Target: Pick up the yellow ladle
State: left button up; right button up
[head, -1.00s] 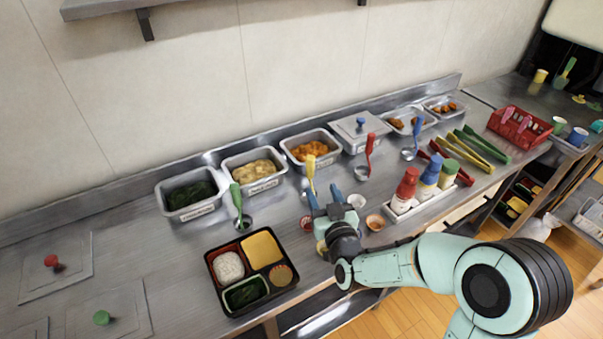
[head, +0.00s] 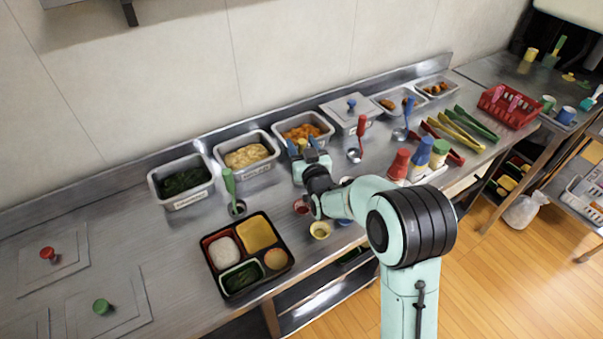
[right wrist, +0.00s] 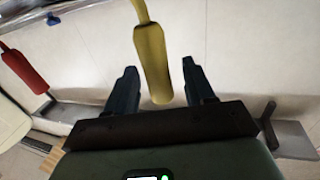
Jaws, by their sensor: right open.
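The yellow ladle's handle (right wrist: 153,62) shows in the right wrist view, its lower end between the two fingers. My right gripper (right wrist: 160,70) is open around it, and a gap shows between the handle and the right finger. My left gripper is not in view.
A red ladle (head: 360,128) stands to the right and a green ladle (head: 230,183) to the left. The bento tray (head: 213,268) lies at the front. Red, blue and green-capped bottles (head: 397,167) stand right of my arm. A tray of orange food (head: 322,138) is behind.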

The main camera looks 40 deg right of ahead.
jog(key=shift+x, duration=0.95)
jog(key=shift+c, duration=0.4)
grip_shut()
jog(key=shift+r, duration=0.1)
